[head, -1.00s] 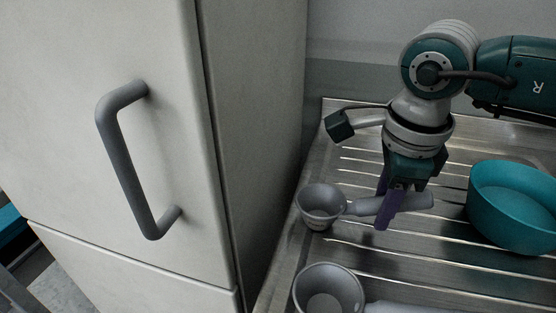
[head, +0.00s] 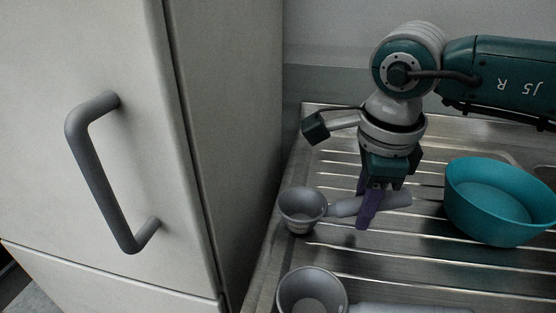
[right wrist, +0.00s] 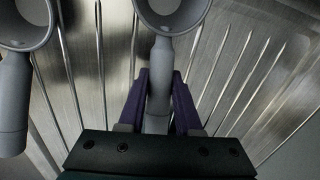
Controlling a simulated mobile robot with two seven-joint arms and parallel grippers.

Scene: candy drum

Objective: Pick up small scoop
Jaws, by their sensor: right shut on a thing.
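The small grey scoop (head: 302,208) lies on the ribbed metal drainboard, cup to the left and handle to the right. My right gripper (head: 368,207) reaches down over it, its purple fingers shut on the handle. In the right wrist view the handle (right wrist: 159,80) runs between the two fingers (right wrist: 160,95), with the cup (right wrist: 172,14) beyond them. I cannot tell whether the scoop is lifted off the ribs. My left gripper is not in view.
A larger grey scoop (head: 311,293) lies nearer, and also shows left in the right wrist view (right wrist: 14,90). A teal bowl (head: 497,218) stands right of my gripper. A tall white cabinet (head: 150,200) with a grey handle (head: 97,180) borders the drainboard (head: 350,265) on the left.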

